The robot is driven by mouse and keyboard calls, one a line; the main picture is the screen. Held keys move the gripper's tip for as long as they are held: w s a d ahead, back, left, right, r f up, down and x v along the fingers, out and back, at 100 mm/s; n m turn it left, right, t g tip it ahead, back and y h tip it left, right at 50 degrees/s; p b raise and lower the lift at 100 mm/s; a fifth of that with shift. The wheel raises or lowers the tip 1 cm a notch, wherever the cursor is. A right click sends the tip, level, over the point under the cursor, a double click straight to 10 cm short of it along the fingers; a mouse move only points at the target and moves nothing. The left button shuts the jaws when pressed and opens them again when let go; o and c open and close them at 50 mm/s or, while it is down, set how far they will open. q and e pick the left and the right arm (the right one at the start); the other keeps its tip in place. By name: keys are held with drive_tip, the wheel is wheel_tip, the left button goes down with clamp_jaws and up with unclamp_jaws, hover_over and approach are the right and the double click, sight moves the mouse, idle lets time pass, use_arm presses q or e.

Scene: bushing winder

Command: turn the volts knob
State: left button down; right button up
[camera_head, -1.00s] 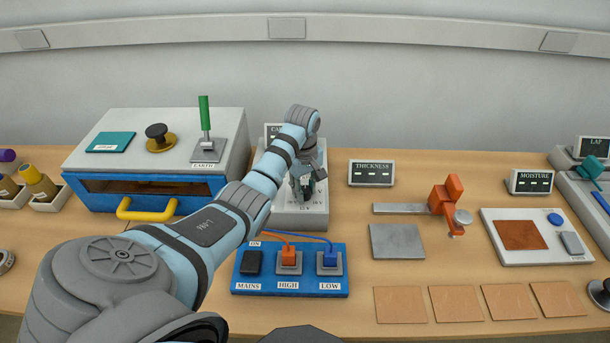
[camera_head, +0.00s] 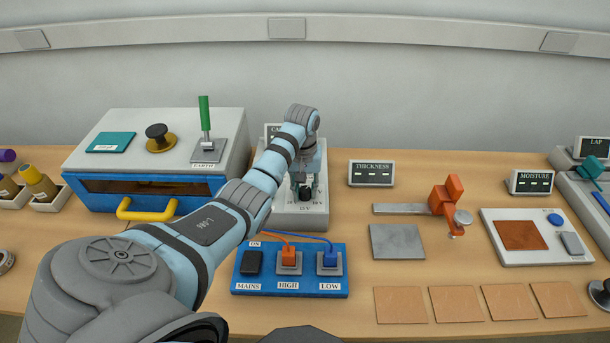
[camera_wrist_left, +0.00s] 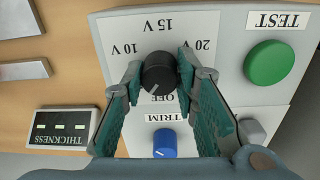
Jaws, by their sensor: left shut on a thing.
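The volts knob is a black round knob (camera_wrist_left: 159,73) on a white dial plate marked 10 V, 15 V, 20 V and OFF in the left wrist view. It also shows in the head view (camera_head: 305,193), low on the grey unit (camera_head: 290,218) at the table's middle. My left gripper (camera_wrist_left: 158,72) has its green-padded fingers on either side of the knob and is shut on it. In the head view the gripper (camera_head: 304,184) points down at the knob. My right gripper is not in view.
A blue knob (camera_wrist_left: 165,143) labelled TRIM and a green TEST button (camera_wrist_left: 269,63) sit close to the fingers. The blue switch box (camera_head: 250,287) with its leads stands in front of the unit. The thickness display (camera_head: 371,173) stands to the right.

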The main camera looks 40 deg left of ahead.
use_arm(q)
drive_tip(key=shift+m, duration=2.2)
drive_tip(key=c, duration=1.2)
unclamp_jaws()
drive_tip(key=shift+c, duration=0.2)
